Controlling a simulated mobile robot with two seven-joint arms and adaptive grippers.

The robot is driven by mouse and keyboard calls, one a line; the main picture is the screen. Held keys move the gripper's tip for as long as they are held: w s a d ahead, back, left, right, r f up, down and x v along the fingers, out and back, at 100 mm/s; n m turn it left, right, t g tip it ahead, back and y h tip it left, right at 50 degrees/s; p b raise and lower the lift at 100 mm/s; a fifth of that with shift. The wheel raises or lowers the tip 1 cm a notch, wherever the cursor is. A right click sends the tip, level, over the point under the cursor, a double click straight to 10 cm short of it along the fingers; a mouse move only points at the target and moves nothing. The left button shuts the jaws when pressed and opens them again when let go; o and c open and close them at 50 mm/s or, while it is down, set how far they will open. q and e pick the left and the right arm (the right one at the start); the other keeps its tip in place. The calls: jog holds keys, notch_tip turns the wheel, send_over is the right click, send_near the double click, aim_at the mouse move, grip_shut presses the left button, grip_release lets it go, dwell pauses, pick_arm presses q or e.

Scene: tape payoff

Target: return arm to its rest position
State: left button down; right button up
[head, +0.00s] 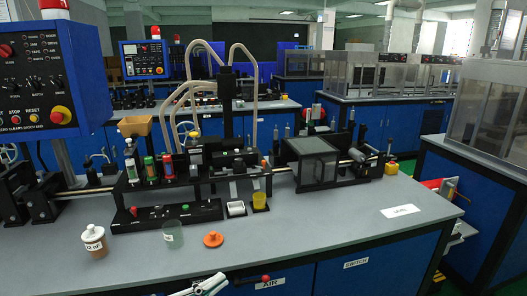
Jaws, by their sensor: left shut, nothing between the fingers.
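My left gripper (209,285) shows at the bottom edge of the head view, a little left of the middle. Only its pale and dark end part is in the picture; the rest of the arm is cut off. It is in front of the bench's front edge, apart from the items on top. Its fingers are shut with nothing held. My right gripper is not in view.
The grey bench (330,225) carries the tape machine (190,175). Near its front stand a white-lidded jar (95,240), a translucent cup (173,235) and an orange lid (213,239). A red-handled air valve (265,278) is beside the gripper. The bench's right front is mostly clear.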

pick_arm(q)
jog(key=s+a+f+n+y, duration=0.25)
jog(key=f+n+y, duration=0.2)
jog(key=f, duration=0.35)
jog(key=s+a+f+n+t+y, duration=0.1)
jog(key=s+a+f+n+y, duration=0.2)
jog(key=f+n, duration=0.4)
jog(key=s+a+f+n+y, duration=0.1)
jog(key=a+f+n+y, duration=0.3)
jog(key=f, duration=0.4)
jog(key=s+f+n+g+y, duration=0.1)
jog(key=s+f+n+g, duration=0.1)
jog(key=s+f, duration=0.6)
jog(key=shift+s+a+f+g, duration=0.15)
jog(key=shift+s+f+g, duration=0.1)
jog(key=shift+f+g, duration=0.2)
